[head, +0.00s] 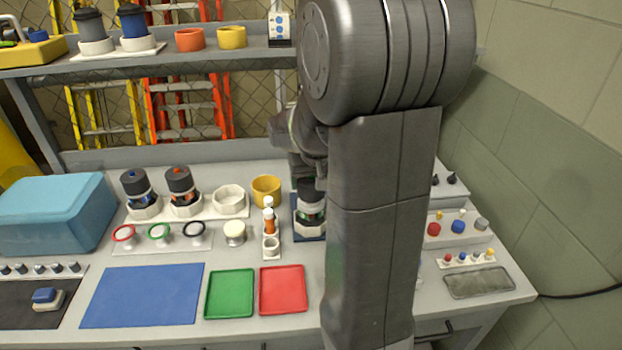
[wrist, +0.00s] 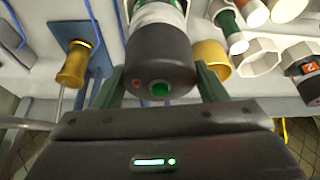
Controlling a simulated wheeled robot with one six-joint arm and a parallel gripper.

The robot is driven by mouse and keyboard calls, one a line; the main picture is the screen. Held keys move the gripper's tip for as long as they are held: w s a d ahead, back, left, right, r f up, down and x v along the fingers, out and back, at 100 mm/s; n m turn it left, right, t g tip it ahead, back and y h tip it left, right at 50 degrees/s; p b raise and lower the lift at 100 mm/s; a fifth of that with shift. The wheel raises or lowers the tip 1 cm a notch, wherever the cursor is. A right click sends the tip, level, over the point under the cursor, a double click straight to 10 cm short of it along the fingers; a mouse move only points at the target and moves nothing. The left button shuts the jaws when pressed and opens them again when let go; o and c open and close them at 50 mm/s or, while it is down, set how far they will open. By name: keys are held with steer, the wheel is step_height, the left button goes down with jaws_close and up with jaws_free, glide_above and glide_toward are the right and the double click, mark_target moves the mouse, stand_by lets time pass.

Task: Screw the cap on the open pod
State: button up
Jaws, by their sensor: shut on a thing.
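The dark grey cap (wrist: 160,60), with a green dot and a red dot on its top, is between the two fingers of my gripper (wrist: 162,82). My gripper is shut on it. The pod (head: 311,212), with a green band, stands upright in a white holder on a blue base, partly hidden by my arm in the head view. The cap (head: 311,190) is in line over the pod's top and looks to meet it; how far it is threaded I cannot tell. The pod's pale body (wrist: 158,12) shows past the cap in the wrist view.
Two capped pods (head: 139,188) (head: 182,186), an empty white holder (head: 229,201) and a yellow cup (head: 266,188) stand to the left. An orange-and-white tube (head: 269,221) is close to the pod's left. Blue mat (head: 143,295), green tray (head: 230,294) and red tray (head: 283,290) lie in front.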

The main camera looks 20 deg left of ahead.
steer(key=shift+f+b, duration=1.2)
steer(key=shift+f, duration=0.25)
stand_by(0.8)
steer(key=o, duration=1.1)
steer(key=shift+c, duration=0.2)
steer(key=shift+r, duration=0.15)
steer(key=v, duration=1.3)
steer(key=shift+s+r, duration=0.15)
steer(key=shift+r, duration=0.15)
